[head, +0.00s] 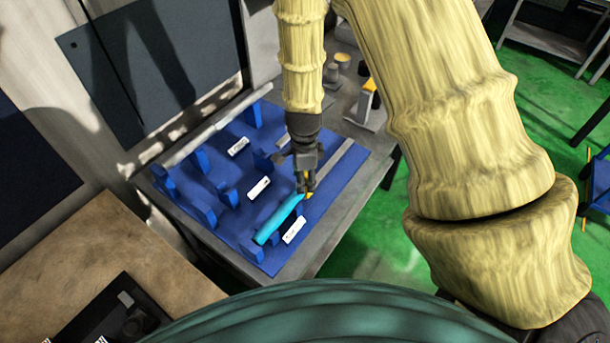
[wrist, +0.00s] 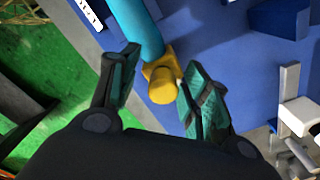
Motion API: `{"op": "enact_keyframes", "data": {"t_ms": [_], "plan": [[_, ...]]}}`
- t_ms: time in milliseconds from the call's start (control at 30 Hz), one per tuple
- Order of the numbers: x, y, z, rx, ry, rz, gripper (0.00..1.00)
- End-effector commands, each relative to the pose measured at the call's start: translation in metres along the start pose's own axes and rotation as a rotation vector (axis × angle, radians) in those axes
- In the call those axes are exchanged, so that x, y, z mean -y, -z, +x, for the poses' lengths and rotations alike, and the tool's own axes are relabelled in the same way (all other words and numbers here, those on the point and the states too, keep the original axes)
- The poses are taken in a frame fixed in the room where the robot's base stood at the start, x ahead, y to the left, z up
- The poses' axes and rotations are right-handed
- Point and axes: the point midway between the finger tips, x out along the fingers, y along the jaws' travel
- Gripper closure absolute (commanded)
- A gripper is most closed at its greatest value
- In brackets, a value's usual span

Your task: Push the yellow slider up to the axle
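A cyan rod, apparently the axle (head: 279,220), lies in blue holders at the front of the blue board. It also shows in the wrist view (wrist: 136,27). A yellow piece with a square collar and a round end (wrist: 162,84) sits at the rod's end; its yellow also shows in the head view (head: 308,195). My gripper (head: 305,187) is above this end. In the wrist view my gripper (wrist: 158,62) is open, one finger on each side of the yellow piece, with gaps visible. Another yellow part (head: 370,85) tops a grey block behind; I cannot tell which is the slider.
The blue board (head: 325,205) carries several upright blue holders and white labels, including one label (head: 294,230) beside the rod. Grey and yellow metal parts (head: 343,62) stand behind my gripper. A wooden table (head: 110,245) is at left; green floor (head: 375,255) lies at right.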

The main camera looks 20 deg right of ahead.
Motion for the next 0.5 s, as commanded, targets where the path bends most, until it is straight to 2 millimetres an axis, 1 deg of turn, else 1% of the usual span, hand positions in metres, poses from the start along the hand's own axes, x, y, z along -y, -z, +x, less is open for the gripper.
{"op": "enact_keyframes", "data": {"t_ms": [267, 367, 500], "plan": [[0.001, 0.001, -0.002, -0.001, 0.002, 0.001, 0.53], [0.002, 0.000, -0.008, -0.001, 0.003, 0.000, 0.53], [0.002, 0.000, -0.023, -0.001, 0.005, 0.000, 0.53]]}}
